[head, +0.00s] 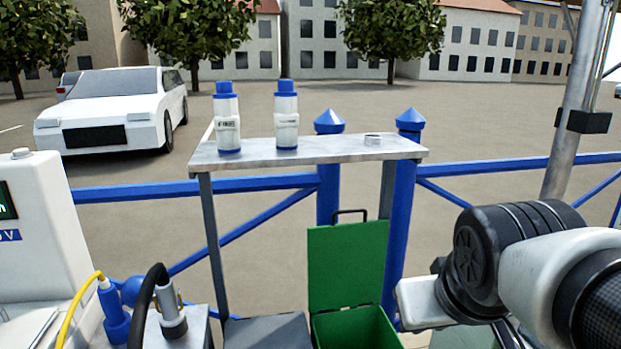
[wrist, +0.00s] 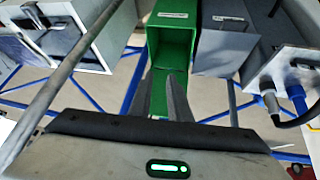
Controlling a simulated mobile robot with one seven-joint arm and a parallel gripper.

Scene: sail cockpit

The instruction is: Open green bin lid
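The green bin (head: 352,331) stands low at the bottom centre of the head view, its top open. Its green lid (head: 347,265) stands upright at the back of the bin, with a dark handle (head: 350,212) on its top edge. In the wrist view the green bin (wrist: 172,42) is at top centre, with a pale label on its rim. My gripper (wrist: 160,80) shows there as two grey fingers with a gap between them, empty, in front of green surface. Whether a finger touches the lid I cannot tell. In the head view my arm hides the gripper.
A grey shelf (head: 250,155) with two white-and-blue bottles (head: 228,120) stands behind the bin. A grey bin (head: 268,333) is directly left of the green one. Blue railing (head: 270,182) runs behind. Cables and a blue plug (head: 115,318) are at lower left.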

